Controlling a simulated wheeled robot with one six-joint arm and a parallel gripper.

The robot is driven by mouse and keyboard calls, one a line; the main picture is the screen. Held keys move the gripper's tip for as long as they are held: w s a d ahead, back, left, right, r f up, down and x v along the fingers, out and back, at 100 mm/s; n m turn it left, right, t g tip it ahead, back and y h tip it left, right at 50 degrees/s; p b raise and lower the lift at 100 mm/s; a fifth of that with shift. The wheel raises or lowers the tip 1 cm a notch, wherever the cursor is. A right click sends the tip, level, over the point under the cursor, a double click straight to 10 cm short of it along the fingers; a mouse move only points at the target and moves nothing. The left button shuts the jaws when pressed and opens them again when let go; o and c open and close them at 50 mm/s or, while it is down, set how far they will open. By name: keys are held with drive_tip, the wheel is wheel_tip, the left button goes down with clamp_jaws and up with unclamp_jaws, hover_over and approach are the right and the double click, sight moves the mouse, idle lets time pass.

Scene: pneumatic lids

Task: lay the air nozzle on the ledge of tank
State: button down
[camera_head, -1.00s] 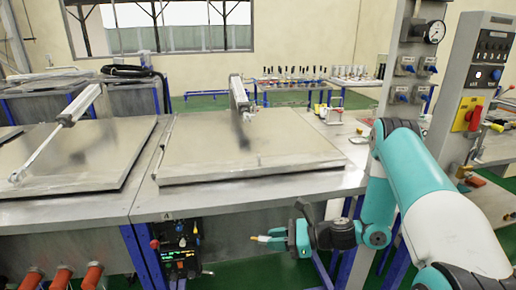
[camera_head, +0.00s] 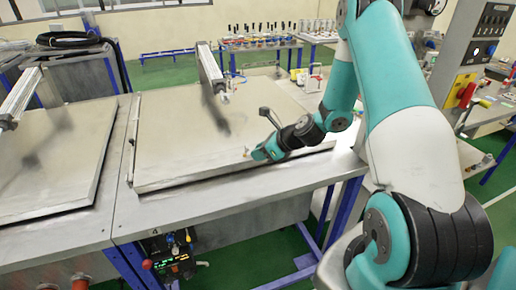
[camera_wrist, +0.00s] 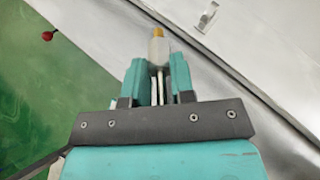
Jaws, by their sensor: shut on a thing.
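My gripper (camera_head: 258,154) is shut on the air nozzle, in the head view over the front right part of the tank's lid. The nozzle (camera_wrist: 158,48) shows in the wrist view between the two teal fingers, with a pale body and a brass tip pointing away from my gripper. In the head view the nozzle is too small to make out well. The tank's ledge (camera_head: 215,208) is the bare metal strip in front of the closed lid. In the wrist view the ledge (camera_wrist: 215,75) runs diagonally below the nozzle; the gap between them cannot be judged.
The flat metal lid (camera_head: 185,140) covers the tank, with a pneumatic cylinder (camera_head: 210,68) above it. A second lidded tank (camera_head: 50,165) stands at left. A control box (camera_head: 172,255) hangs below the ledge. A red knob (camera_wrist: 47,35) shows over green floor. The front ledge looks clear.

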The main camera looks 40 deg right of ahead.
wheel_tip(320, 180, down, 6)
drive_tip(key=b, duration=0.5)
drive_tip(key=shift+f+b, duration=0.15)
drive_tip(key=shift+b, duration=0.25)
drive_tip(key=shift+f+b, duration=0.65)
drive_tip(key=shift+f, duration=0.8)
drive_tip(key=c, duration=0.9)
unclamp_jaws()
drive_tip(key=shift+r, duration=0.1)
drive_tip(key=shift+p+v, duration=2.1)
drive_tip(key=shift+v, duration=1.35)
drive_tip(key=shift+s, duration=0.1)
